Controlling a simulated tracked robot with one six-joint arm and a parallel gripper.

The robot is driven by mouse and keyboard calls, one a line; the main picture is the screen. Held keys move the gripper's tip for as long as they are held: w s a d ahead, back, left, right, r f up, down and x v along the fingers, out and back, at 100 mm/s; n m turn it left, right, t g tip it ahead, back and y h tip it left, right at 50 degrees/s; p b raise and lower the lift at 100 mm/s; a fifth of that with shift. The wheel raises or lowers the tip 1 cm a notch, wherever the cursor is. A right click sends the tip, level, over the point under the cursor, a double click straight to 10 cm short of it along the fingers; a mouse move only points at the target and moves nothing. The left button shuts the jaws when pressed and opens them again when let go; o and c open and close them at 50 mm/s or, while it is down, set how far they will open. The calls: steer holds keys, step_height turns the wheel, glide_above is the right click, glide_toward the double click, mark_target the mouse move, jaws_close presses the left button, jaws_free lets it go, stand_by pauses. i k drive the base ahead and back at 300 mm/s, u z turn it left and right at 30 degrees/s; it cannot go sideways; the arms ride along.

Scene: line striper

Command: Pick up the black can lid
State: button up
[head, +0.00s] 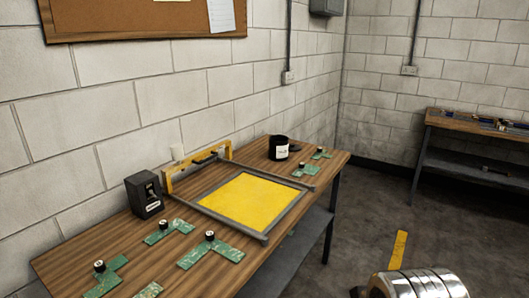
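A black can (279,148) with a white label stands upright near the far end of the wooden table. A small dark flat piece, which looks like the black can lid (296,149), lies on the table just right of the can. It is small in this view, and I cannot tell whether it touches the can.
The wooden table (95,240) stands along the block wall. It holds a grey-framed yellow panel (250,200), a yellow level-like bar (195,167), a black box (145,194) and several green boards with black knobs (211,249). A shiny metal cylinder (420,284) shows at bottom right. Another bench (480,130) stands far right; the floor between is mostly clear.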

mark_target(293, 147)
steer(key=z, duration=0.05)
steer(key=i, duration=1)
steer(key=u, duration=0.1)
